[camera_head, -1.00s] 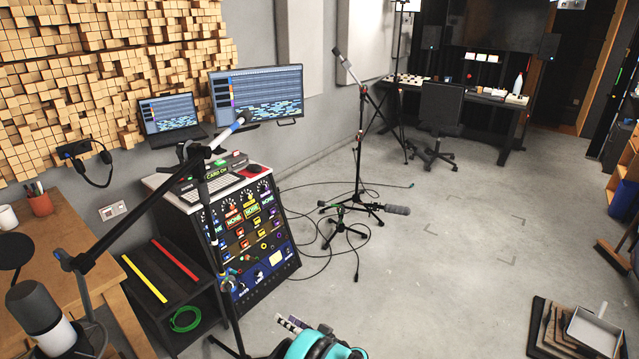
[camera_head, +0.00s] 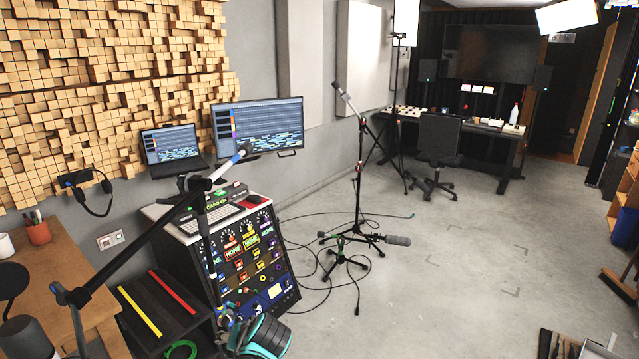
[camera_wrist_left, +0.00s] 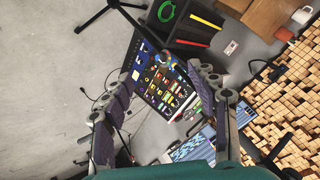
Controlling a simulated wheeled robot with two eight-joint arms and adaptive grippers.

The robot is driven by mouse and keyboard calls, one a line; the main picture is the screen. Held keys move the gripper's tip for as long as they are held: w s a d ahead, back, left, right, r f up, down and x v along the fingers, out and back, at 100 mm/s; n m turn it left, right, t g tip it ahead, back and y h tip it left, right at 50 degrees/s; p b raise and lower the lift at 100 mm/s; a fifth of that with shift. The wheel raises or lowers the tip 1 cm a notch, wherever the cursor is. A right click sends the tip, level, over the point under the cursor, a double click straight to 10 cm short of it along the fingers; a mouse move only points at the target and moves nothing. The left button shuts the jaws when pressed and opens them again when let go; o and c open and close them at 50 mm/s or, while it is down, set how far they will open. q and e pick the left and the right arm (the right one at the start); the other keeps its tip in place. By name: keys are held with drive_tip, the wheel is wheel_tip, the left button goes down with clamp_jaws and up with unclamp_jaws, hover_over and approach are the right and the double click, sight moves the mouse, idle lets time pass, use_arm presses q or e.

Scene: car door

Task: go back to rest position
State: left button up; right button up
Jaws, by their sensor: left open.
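My left gripper (camera_wrist_left: 165,85) is open and empty in the left wrist view. Its two dark fingers stand wide apart, with the rack and floor showing between and beyond them. In the head view, a teal and black part of my left arm (camera_head: 263,338) shows at the bottom, in front of the equipment rack (camera_head: 250,262); the fingers are not clearly seen there. My right gripper is in neither view. No car door is visible.
A microphone boom stand (camera_head: 150,235) crosses in front of the rack at left. A wooden desk (camera_head: 50,270) stands far left. A second microphone stand (camera_head: 358,165) with cables around it is mid-floor. The floor (camera_head: 480,260) at right is mostly clear. A black office chair (camera_head: 438,145) is at the back.

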use_arm(q)
drive_tip(key=s+d+r+h, duration=0.1)
drive_tip(key=s+h, duration=0.4)
drive_tip(key=s, duration=1.4)
drive_tip(key=shift+d+r+n+t, duration=0.3)
drive_tip(key=shift+d+t, duration=0.1)
